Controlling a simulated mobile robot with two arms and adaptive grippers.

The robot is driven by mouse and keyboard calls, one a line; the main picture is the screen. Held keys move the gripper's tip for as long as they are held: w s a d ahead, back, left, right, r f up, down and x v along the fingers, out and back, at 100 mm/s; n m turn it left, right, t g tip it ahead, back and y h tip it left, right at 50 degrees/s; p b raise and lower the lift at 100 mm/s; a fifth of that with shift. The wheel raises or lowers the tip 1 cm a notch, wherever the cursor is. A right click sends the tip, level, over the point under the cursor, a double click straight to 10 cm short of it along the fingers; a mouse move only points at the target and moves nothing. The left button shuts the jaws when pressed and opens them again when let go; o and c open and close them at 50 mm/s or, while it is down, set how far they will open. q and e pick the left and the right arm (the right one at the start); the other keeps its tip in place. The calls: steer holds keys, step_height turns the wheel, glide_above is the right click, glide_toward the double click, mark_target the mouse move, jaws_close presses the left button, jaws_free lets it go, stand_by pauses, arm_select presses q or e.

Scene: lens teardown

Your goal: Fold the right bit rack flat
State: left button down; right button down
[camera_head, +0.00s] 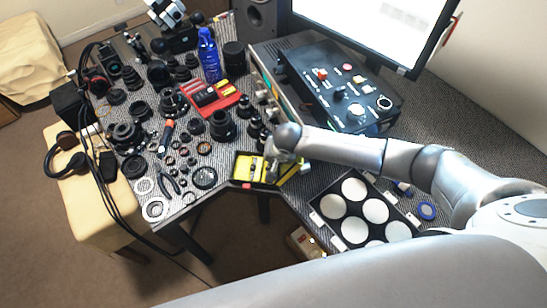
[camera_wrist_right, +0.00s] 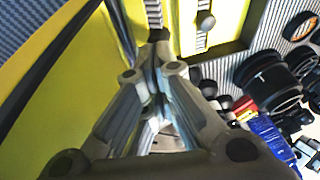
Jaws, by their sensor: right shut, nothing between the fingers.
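The bit case (camera_head: 238,168) lies open at the desk's front corner, with yellow inside and a dark rim. My right gripper (camera_head: 271,174) is over its right part and hides much of it. In the right wrist view the closed fingertips (camera_wrist_right: 154,42) are empty, between a tilted yellow panel (camera_wrist_right: 75,100) with dark edges on the left and a yellow strip (camera_wrist_right: 187,28) on the right. A ribbed bit rack (camera_wrist_right: 153,14) shows just beyond the fingertips. I cannot tell whether they touch it or how far it is folded. My left gripper is out of view.
Lens parts and rings crowd the desk left of the case, with a red tray (camera_head: 225,108) and a blue bottle (camera_head: 209,55) behind. A black control box (camera_head: 320,85) stands behind my right arm. A tray of white discs (camera_head: 327,206) lies to the right.

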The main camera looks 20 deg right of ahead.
steer(key=shift+a+p, duration=0.15)
steer(key=shift+p, duration=0.25)
steer(key=shift+w+a+h, duration=0.1)
steer(key=shift+h, duration=0.2)
steer(key=shift+a+g+p, duration=0.1)
steer(key=shift+g+p, duration=0.2)
steer(key=shift+p, duration=0.2)
